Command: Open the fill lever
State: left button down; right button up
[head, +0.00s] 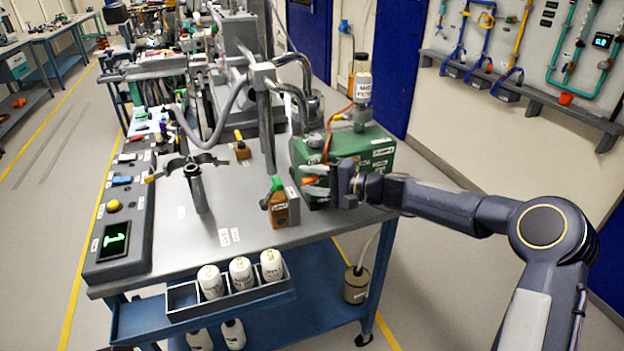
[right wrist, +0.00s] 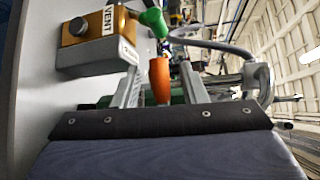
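An orange lever handle (head: 308,181) shows at the front left of the green box (head: 345,150); I cannot read a label for it. My right gripper (head: 314,180) comes in from the right, its fingers pointing left around the handle. In the right wrist view, the orange handle (right wrist: 160,80) sits between the two parted fingers (right wrist: 161,85), with a visible gap on each side. A brass block marked VENT (right wrist: 95,45) with a green lever (right wrist: 154,22) stands just beyond the fingers. My left gripper is not in view.
The VENT block also shows in the head view (head: 283,210). A white-labelled bottle (head: 362,88) stands on the green box. A post with a dark clamp (head: 197,185) stands on the bench. White bottles (head: 241,272) sit in the front rack.

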jog(key=shift+c, duration=0.5)
grip_shut()
jog(key=shift+f+h, duration=0.15)
jog(key=shift+h, duration=0.15)
jog(key=shift+d+f+n+h, duration=0.1)
jog(key=shift+f+n+h, duration=0.4)
jog(key=shift+n+h, duration=0.55)
jog(key=shift+w+d+f+n+h, duration=0.15)
jog(key=shift+f+n+h, duration=0.2)
jog(key=shift+h, duration=0.3)
jog(key=shift+s+d+f+n+h, duration=0.15)
jog(key=shift+f+n+h, duration=0.1)
jog(key=shift+n+h, duration=0.25)
jog(key=shift+w+h, duration=0.1)
jog(key=shift+h, duration=0.2)
jog(key=shift+o, duration=0.5)
grip_release()
